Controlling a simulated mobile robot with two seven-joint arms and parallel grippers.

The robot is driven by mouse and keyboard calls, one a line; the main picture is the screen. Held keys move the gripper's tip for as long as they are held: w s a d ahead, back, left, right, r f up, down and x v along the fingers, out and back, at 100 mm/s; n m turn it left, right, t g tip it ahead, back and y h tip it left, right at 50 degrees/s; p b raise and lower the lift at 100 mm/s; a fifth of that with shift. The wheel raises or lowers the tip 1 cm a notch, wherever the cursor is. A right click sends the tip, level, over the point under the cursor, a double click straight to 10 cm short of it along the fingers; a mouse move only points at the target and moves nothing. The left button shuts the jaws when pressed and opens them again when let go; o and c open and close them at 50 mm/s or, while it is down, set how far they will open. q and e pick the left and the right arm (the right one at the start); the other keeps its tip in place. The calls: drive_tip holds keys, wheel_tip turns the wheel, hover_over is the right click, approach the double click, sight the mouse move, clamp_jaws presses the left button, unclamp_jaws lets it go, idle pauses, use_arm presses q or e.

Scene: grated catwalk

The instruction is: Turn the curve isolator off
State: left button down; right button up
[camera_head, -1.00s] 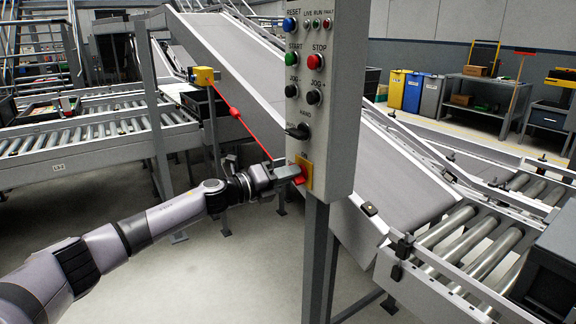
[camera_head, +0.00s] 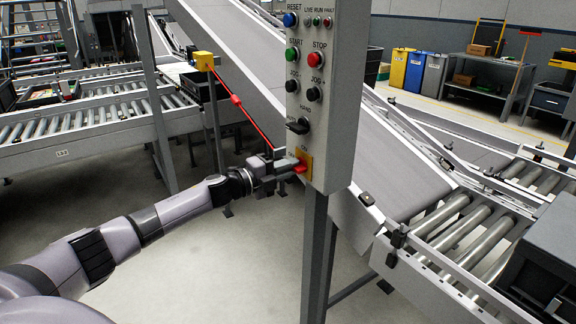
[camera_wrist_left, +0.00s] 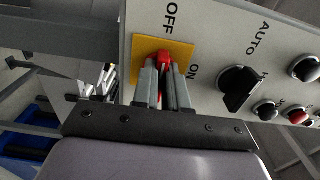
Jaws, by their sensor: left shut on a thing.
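The isolator is a red handle (camera_head: 300,168) on a yellow plate (camera_head: 307,160) at the bottom of the grey control panel (camera_head: 338,90). My left gripper (camera_head: 288,167) reaches in from the left and is shut on the red handle. In the left wrist view, the fingers (camera_wrist_left: 162,88) close around the red handle (camera_wrist_left: 163,57) in front of the yellow plate (camera_wrist_left: 180,50). OFF and ON labels sit beside the plate there. The fingers hide much of the handle, so its exact angle is hard to tell. My right gripper is not in view.
Above the isolator are a black selector knob (camera_head: 298,126), black jog knobs, a green start button (camera_head: 292,55) and a red stop button (camera_head: 319,58). The panel stands on a grey post (camera_head: 314,255). A belt conveyor (camera_head: 385,165) runs behind it. Open floor lies below my arm.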

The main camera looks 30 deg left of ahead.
use_arm(q)
drive_tip(key=shift+r, duration=0.2)
drive_tip(key=c, duration=1.2)
unclamp_jaws()
drive_tip(key=shift+w, duration=0.1)
drive_tip(key=shift+o, duration=0.2)
drive_tip(key=shift+f, duration=0.1)
drive_tip(key=b+v, duration=0.1)
drive_tip(key=v, duration=0.6)
drive_tip(key=shift+b, duration=0.3)
drive_tip(key=shift+d+f, duration=0.1)
